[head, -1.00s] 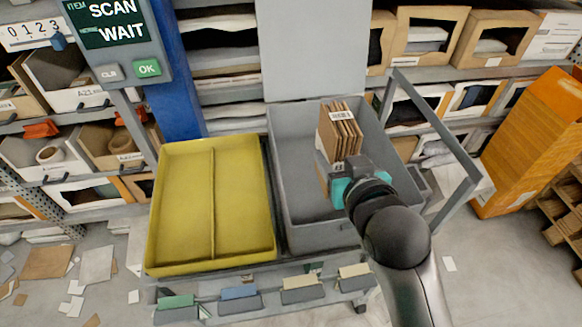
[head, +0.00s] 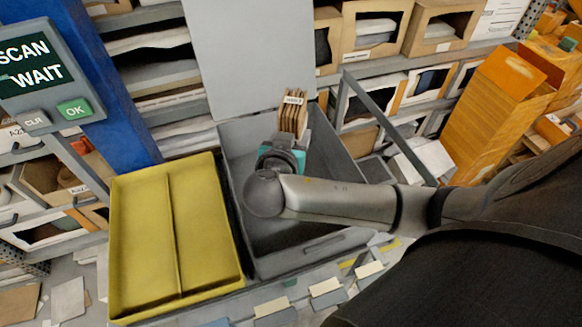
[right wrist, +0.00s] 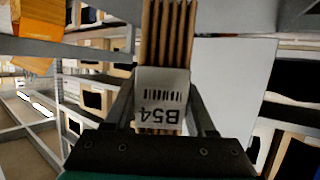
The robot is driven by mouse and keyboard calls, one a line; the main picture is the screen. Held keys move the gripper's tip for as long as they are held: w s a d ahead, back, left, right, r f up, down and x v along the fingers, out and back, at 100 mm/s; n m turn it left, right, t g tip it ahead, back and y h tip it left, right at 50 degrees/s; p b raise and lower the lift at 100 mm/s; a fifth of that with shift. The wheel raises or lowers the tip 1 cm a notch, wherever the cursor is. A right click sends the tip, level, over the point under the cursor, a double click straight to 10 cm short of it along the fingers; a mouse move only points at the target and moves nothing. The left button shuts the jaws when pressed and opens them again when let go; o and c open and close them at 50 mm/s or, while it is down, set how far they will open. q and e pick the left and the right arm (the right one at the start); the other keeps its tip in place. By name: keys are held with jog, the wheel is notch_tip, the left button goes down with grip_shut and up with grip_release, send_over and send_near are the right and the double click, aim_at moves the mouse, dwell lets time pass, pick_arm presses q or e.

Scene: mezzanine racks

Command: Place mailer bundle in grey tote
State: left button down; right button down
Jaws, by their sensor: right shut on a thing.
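The mailer bundle (head: 293,114), several brown card mailers held by a white label, is upright in my right gripper (head: 288,145). In the right wrist view the mailer bundle (right wrist: 167,35) sits between the two fingers of my right gripper (right wrist: 163,112), its label reading B54 upside down. The grey tote (head: 330,240) stands at the centre of the head view. The bundle overlaps the tote's back rim in the picture, so its height above the tote floor is hard to tell. My arm hides part of the tote's inside. My left gripper is not in view.
A yellow divided tote (head: 143,235) stands left of the grey one. A grey upright panel (head: 250,60) rises behind, and a tilted grey frame (head: 390,125) stands at the right. A scan terminal (head: 45,75) is at upper left. Shelves line the back.

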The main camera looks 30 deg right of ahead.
jog(key=d+r+m+g+h, duration=0.2)
jog(key=d+r+m, duration=0.1)
jog(key=d, duration=0.2)
jog(key=shift+g, duration=0.3)
jog(key=shift+s+d+f+b, duration=0.1)
jog(key=shift+f+b, duration=0.65)
jog(key=shift+f, duration=2.6)
jog(key=shift+s+d+f+b, duration=0.15)
jog(key=shift+f+b, duration=0.65)
jog(key=shift+f, duration=2.55)
jog(key=shift+s+d+f+b, duration=0.1)
jog(key=shift+f+b, duration=0.65)
jog(key=shift+f, duration=2.6)
jog(key=shift+f, duration=0.15)
jog(key=shift+c, duration=1.1)
grip_release()
